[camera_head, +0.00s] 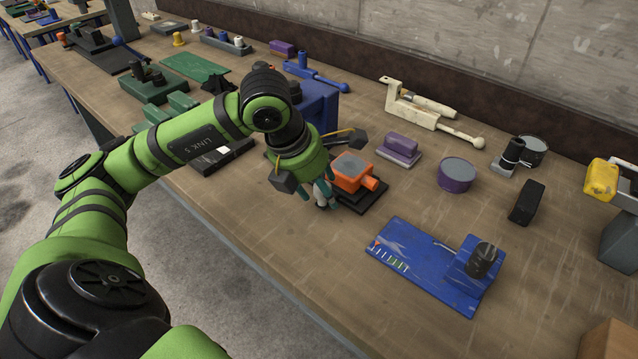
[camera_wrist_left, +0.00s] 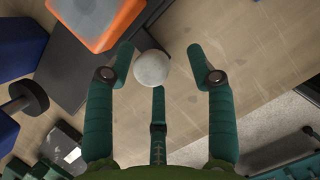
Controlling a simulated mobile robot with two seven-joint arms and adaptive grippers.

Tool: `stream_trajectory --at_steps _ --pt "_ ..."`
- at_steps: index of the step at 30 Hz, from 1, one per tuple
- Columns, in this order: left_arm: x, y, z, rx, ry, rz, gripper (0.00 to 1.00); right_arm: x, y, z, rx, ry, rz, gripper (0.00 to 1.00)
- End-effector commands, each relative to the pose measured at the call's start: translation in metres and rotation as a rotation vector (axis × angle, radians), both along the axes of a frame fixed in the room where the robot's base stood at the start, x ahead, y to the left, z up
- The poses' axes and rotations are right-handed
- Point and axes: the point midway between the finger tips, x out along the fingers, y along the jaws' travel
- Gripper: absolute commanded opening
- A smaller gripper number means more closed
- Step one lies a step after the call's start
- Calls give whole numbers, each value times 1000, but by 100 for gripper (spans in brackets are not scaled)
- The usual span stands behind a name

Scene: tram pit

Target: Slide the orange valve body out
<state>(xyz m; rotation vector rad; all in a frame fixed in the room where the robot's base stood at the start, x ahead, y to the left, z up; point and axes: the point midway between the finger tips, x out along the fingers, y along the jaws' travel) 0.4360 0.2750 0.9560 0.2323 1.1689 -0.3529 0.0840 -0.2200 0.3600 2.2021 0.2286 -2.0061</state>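The orange valve body (camera_head: 352,172) is a boxy part with a grey round top and a short side outlet. It sits on a black base plate (camera_head: 371,197) on the workbench, and its edge shows top left in the left wrist view (camera_wrist_left: 95,22). A pale round knob (camera_wrist_left: 151,68) stands at its near side. My left gripper (camera_head: 322,191) is just left of the valve body in the head view. In the left wrist view its green fingers (camera_wrist_left: 160,58) are spread, with the knob between them, nearer the left finger; contact cannot be told. My right gripper is not in view.
A blue vise (camera_head: 318,104) stands close behind my left wrist. A purple block (camera_head: 400,147) and a purple round tin (camera_head: 456,175) lie to the right. A blue fixture plate (camera_head: 425,262) lies in front right. Bare bench lies between them.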

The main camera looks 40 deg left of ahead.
Motion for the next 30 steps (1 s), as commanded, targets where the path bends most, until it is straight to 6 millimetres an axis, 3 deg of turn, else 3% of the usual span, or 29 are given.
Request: stream_trajectory --at_steps 8,21,30 --pt "-5 5 21 3 -9 5 55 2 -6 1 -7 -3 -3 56" --pt "-36 15 100 1 -6 2 55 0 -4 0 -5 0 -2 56" --pt "-42 17 112 2 0 -1 55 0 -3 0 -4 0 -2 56"
